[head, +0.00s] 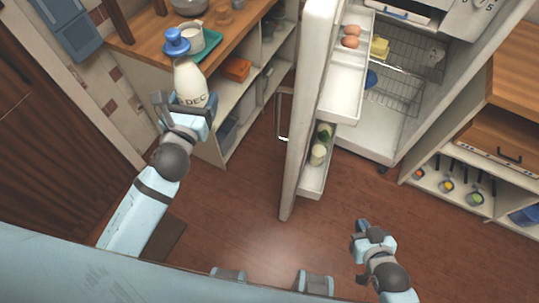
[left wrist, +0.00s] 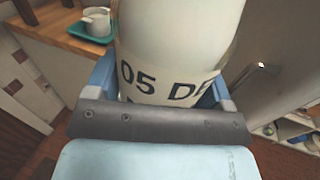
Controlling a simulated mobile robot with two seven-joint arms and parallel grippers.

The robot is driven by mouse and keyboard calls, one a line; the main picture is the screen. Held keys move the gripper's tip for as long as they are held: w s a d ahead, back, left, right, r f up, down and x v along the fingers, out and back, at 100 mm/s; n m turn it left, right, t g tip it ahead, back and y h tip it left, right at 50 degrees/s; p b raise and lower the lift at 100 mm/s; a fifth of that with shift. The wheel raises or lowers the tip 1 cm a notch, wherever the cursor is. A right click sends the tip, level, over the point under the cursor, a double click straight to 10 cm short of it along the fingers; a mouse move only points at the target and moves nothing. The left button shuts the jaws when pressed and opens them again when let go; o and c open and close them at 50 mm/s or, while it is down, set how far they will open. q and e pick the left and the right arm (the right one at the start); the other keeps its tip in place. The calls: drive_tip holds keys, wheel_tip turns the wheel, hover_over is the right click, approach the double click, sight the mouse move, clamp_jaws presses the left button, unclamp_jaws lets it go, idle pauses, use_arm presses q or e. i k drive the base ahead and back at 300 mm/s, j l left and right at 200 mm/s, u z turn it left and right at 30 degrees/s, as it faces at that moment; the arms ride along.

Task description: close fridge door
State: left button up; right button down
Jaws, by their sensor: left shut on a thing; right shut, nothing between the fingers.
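The fridge door (head: 305,110) stands wide open, seen nearly edge-on in the middle of the head view. Its shelves hold eggs (head: 351,36) above and jars (head: 319,152) below. The fridge (head: 385,125) interior with wire racks shows to its right. The door handle (head: 284,113) is on the door's left face. My left gripper (head: 185,106) is shut on a white milk bottle (head: 190,83) with a blue cap, left of the door; the bottle fills the left wrist view (left wrist: 165,80). My right gripper (head: 366,231) is shut and empty, low over the floor, right of the door's lower end.
A wooden counter (head: 150,35) at the upper left bears a teal tray (head: 208,42) with a white cup (head: 190,36). Open shelves are below it. A wooden cabinet (head: 505,110) with hanging utensils stands at the right. The floor (head: 240,200) before the door is clear.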

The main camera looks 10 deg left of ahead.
sight(329, 76)
drive_tip(key=j+u, duration=0.1)
drive_tip(key=j, duration=0.45)
drive_tip(key=j+u, duration=0.1)
drive_tip(key=j, duration=0.4)
drive_tip(key=i+j+u, duration=0.1)
drive_tip(key=j, duration=0.4)
drive_tip(key=i+j+u, duration=0.1)
drive_tip(key=j, duration=0.45)
drive_tip(key=i+j+u, duration=0.1)
drive_tip(key=j, duration=0.4)
